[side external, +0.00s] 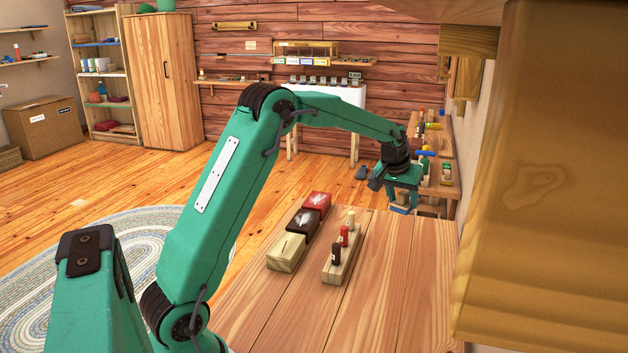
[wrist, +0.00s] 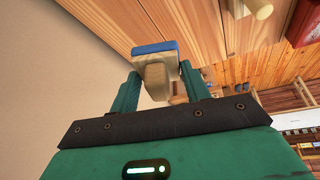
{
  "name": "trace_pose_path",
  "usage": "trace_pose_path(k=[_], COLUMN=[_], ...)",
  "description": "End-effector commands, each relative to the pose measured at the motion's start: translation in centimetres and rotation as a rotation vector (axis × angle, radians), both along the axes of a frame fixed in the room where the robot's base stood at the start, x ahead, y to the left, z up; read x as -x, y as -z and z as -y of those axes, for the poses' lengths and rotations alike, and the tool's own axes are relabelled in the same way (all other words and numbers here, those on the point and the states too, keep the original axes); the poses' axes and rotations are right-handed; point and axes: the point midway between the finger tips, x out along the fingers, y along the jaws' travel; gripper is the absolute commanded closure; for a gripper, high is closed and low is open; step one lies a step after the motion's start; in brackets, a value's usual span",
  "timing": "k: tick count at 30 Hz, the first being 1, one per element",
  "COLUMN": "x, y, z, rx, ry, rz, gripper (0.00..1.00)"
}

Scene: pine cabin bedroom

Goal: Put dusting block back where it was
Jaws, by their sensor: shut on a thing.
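My gripper (side external: 403,200) is at the far right end of the wooden table (side external: 405,285) in the side view. In the wrist view, my gripper (wrist: 160,78) has its two fingers shut on the dusting block (wrist: 155,48). The block has a pale wooden body and a blue pad. In the side view, only a small blue and pale part of the dusting block (side external: 400,209) shows below the fingers. It seems to be held near the table's far edge; I cannot tell whether it touches the top.
On the table, a wooden rack (side external: 338,272) holds dark, red and cream bottles. Left of it stand a tan box (side external: 286,253), a black box (side external: 302,225) and a red box (side external: 318,200). A wall (side external: 478,150) and cluttered side shelf (side external: 440,190) lie close right. The table's right half is clear.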

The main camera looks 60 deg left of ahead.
Motion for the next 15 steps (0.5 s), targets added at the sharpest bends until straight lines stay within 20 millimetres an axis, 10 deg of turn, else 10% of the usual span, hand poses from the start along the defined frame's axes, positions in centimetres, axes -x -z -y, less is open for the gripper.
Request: trace_pose_path(k=[15], x=[-4.2], y=[4.3], z=[-10.8], rx=[0.037], ry=[-0.228], rz=[0.013], gripper=[0.72])
